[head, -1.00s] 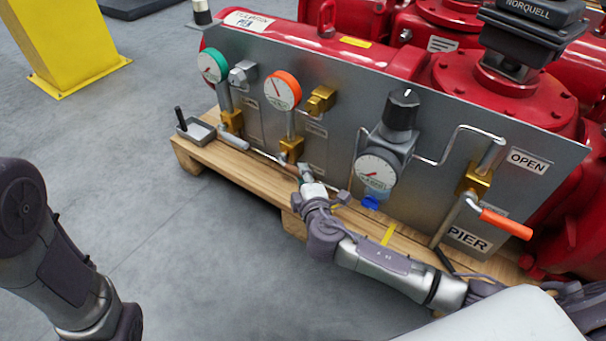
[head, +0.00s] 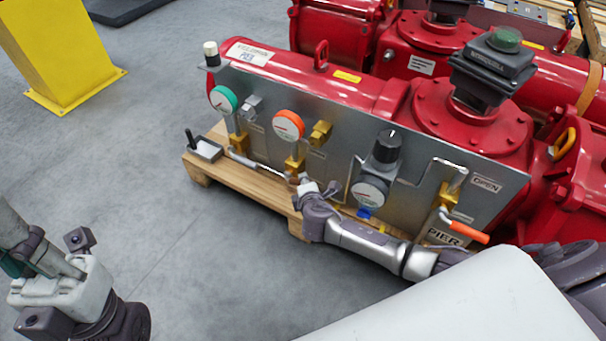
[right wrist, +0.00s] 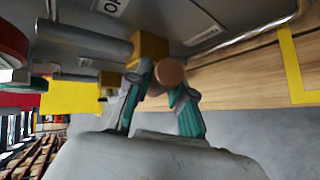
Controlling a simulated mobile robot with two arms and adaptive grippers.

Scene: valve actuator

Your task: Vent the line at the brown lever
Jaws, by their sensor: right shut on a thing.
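The brown lever (right wrist: 170,72) shows its round end in the right wrist view, between the teal-padded fingers of my right gripper (right wrist: 160,88). The gripper is shut on it, beside a brass valve body (right wrist: 150,47). In the head view my right gripper (head: 304,184) is at the foot of the panel, just below the brass valve (head: 294,166) under the orange-rimmed gauge (head: 288,126). The lever is hidden there by the hand. My left gripper (head: 25,245) is at the lower left, away from the panel and partly cut off; its finger opening is unclear.
The grey panel (head: 330,150) stands on a wooden base (head: 240,183). It also carries a green-rimmed gauge (head: 223,98), a black-knobbed regulator (head: 386,146) and an orange-handled lever (head: 464,232) at right. Red actuators (head: 470,120) stand behind.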

